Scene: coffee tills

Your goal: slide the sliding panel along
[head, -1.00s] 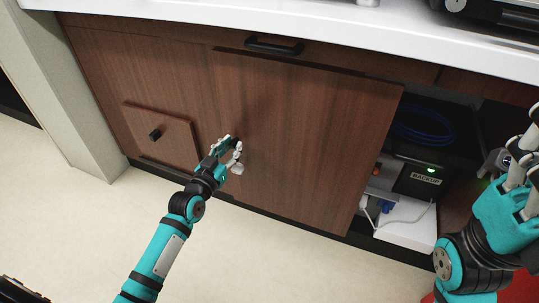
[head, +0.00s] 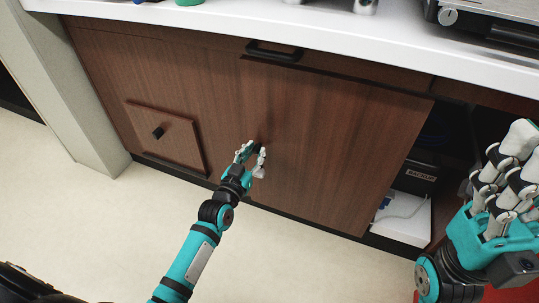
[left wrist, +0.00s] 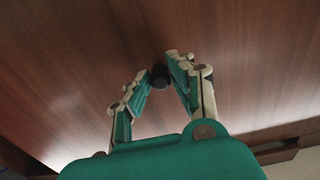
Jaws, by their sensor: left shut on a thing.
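The sliding panel (head: 330,140) is a dark brown wooden door on the cabinet front in the head view. My left gripper (head: 253,151) is at its left part, shut on a small dark knob. In the left wrist view the knob (left wrist: 160,76) sits between the fingertips of the left gripper (left wrist: 158,70), against the wood.
The opening shows a dark box labelled BACKUP (head: 419,175) and a white shelf (head: 404,218).

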